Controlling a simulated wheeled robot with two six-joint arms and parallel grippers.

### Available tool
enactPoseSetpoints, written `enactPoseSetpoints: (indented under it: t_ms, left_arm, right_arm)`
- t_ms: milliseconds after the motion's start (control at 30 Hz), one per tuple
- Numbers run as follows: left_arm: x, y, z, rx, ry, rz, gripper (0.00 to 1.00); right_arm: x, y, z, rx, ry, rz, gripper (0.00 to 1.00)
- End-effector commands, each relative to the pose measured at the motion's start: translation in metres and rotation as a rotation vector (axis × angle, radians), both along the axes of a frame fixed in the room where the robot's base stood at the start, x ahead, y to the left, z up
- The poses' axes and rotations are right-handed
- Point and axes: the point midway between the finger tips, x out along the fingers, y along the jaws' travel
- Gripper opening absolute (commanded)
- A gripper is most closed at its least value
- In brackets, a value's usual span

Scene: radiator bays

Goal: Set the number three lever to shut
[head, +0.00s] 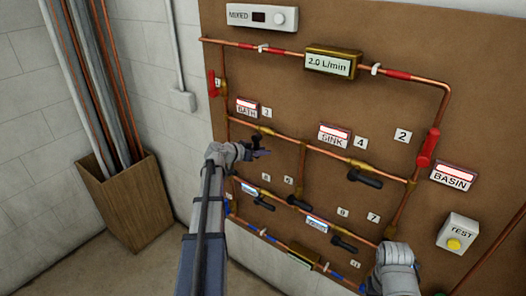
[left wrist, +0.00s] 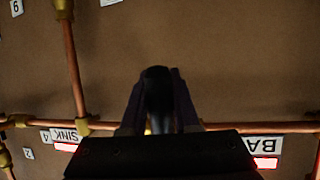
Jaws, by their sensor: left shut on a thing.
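The lever under the BATH sign (head: 247,107) has a black handle, with a small number tag (head: 266,112) above it that looks like 3 but is too small to read surely. My left gripper (head: 258,153) is at this lever, just below the upper copper pipe. In the left wrist view my left gripper (left wrist: 158,105) is shut on the dark lever handle (left wrist: 157,90), seen end-on between the fingers. The gripper hides much of the lever in the head view, so its exact angle is unclear. My right gripper (head: 396,268) is at the lower right, its fingers not clearly seen.
A black lever (head: 365,179) sits by the SINK sign (head: 335,136). Lower black levers (head: 299,203) and a red lever (head: 428,147) are on the same board (head: 300,90). A TEST button box (head: 457,233) is at right. A wooden bin (head: 128,205) holding pipes stands left.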

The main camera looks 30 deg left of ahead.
Motion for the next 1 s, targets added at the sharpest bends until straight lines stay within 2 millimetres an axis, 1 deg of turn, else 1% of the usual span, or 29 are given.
enactPoseSetpoints:
  t_ms: [400, 433, 667, 700, 900, 1000]
  left_arm:
    - [0.0002, 0.0016, -0.0002, 0.01, -0.001, 0.001, 0.0]
    - [0.0003, 0.0017, -0.0002, 0.01, -0.001, 0.001, 0.32]
    - [0.0002, 0.0012, -0.0001, 0.009, -0.001, 0.001, 0.58]
    - [0.0002, 0.0012, 0.0, 0.008, 0.0, 0.001, 0.59]
    - [-0.0001, 0.0009, 0.0002, 0.007, -0.001, 0.0, 0.59]
    - [-0.0056, 0.0022, 0.0035, 0.007, -0.001, 0.001, 0.59]
  right_arm:
    - [0.0, 0.0, 0.0002, 0.0, 0.0, 0.0, 0.59]
    - [0.0, 0.0, 0.0003, 0.0, 0.0, 0.0, 0.59]
    - [0.0, 0.0, 0.0002, 0.0, 0.0, 0.0, 0.59]
    - [0.0, 0.0, 0.0002, 0.0, 0.0, 0.0, 0.59]
    - [0.0, 0.0001, 0.0005, 0.0, 0.0, 0.0, 0.59]
    - [0.0, 0.0, 0.0037, 0.0, 0.0, 0.0, 0.59]
